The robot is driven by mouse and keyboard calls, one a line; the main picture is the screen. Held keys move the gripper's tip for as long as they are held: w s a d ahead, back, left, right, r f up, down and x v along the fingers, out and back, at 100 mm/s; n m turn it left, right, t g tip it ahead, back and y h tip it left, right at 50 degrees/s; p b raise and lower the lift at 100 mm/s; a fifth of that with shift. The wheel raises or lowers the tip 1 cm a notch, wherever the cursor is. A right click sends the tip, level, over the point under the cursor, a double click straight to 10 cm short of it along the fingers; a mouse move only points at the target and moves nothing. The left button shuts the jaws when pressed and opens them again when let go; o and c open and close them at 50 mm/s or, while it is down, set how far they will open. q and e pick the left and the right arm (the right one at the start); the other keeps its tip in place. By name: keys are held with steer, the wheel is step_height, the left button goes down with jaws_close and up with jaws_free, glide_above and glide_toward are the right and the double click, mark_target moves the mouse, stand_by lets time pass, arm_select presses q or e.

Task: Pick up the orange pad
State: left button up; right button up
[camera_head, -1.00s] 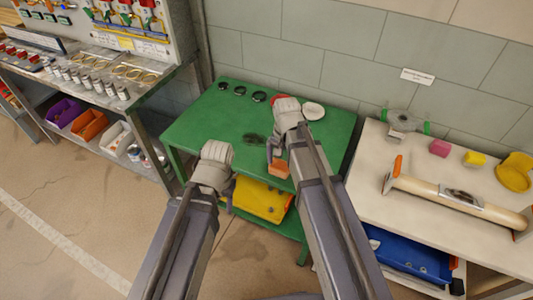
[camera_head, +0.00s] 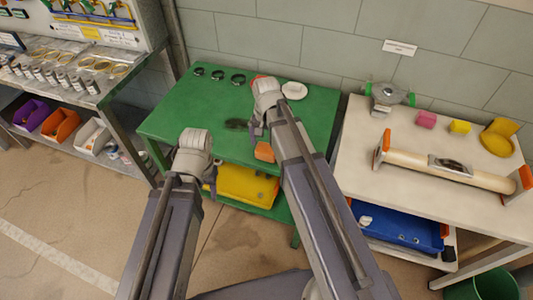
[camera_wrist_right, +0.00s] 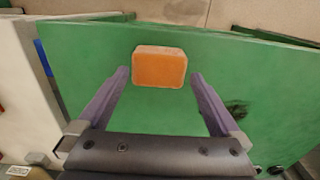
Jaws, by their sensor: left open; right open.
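The orange pad (camera_head: 265,152) lies on the green table (camera_head: 222,95) near its front edge. In the right wrist view the pad (camera_wrist_right: 160,68) sits at the far end of the gap between the fingers of my right gripper (camera_wrist_right: 160,78). The fingers stand apart on either side, with nothing held; whether they are level with the pad is unclear. In the head view my right gripper (camera_head: 257,132) is beside the pad, partly hidden by its own wrist. My left gripper (camera_head: 208,178) is near the table's front left, its fingers mostly hidden behind its wrist.
Black rings (camera_head: 217,75), a white disc (camera_head: 294,90) and a dark patch (camera_head: 236,124) are on the green table. A yellow bin (camera_head: 247,186) is below. A white table (camera_head: 375,125) at right holds a long cylinder (camera_head: 440,170). A green bucket (camera_head: 490,286) stands lower right.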

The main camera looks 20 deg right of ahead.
mark_target(266, 148)
steer(key=shift+s+f+b, duration=0.2)
steer(key=shift+f+b, duration=2.3)
steer(key=shift+f, duration=0.15)
steer(key=shift+r, duration=0.1)
steer(key=c, duration=1)
steer(key=shift+o, duration=0.2)
step_height(266, 148, up, 10)
steer(key=p, duration=1)
steer(key=shift+r, duration=0.1)
